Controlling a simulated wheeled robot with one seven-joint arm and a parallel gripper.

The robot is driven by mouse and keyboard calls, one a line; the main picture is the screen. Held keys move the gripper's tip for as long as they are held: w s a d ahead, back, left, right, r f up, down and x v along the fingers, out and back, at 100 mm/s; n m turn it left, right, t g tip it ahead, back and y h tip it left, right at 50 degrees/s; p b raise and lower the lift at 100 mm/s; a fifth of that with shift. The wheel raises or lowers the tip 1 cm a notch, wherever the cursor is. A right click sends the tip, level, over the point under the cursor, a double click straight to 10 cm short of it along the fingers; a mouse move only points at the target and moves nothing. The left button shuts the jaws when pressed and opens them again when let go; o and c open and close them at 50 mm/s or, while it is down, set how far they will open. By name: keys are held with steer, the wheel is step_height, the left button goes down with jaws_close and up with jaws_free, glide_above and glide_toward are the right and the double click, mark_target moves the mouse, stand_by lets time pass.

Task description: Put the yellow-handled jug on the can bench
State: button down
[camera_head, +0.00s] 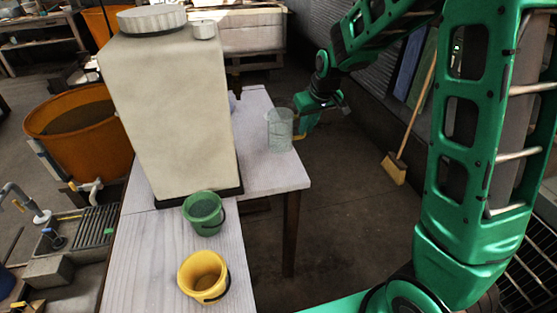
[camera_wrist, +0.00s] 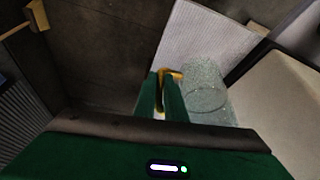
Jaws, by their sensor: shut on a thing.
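The jug (camera_head: 279,131) is clear, speckled and roughly cylindrical, with a yellow handle (camera_wrist: 172,75). It looks upright at the right edge of the pale far tabletop (camera_head: 262,176); I cannot tell whether it rests there or is held just above. My gripper (camera_head: 301,128) comes from the right, with its green fingers closed around the yellow handle. In the wrist view the jug body (camera_wrist: 207,88) is right of the fingers (camera_wrist: 160,94). No surface is clearly marked as the can bench.
A large cream tank (camera_head: 170,115) stands left of the jug. A green bucket (camera_head: 203,212) and a yellow bucket (camera_head: 203,276) stand on the near tabletop (camera_head: 150,265). A broom (camera_head: 395,167) leans at the right. Open floor (camera_head: 345,215) lies right of the table.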

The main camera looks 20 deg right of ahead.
steer(key=shift+a+f, duration=0.2)
steer(key=shift+f, duration=1.35)
steer(key=shift+a+f, duration=0.25)
steer(key=shift+f, duration=1.25)
steer(key=shift+a+f, duration=0.2)
steer(key=shift+f, duration=1.35)
steer(key=shift+f, duration=0.1)
steer(key=c, duration=1.8)
jaws_free()
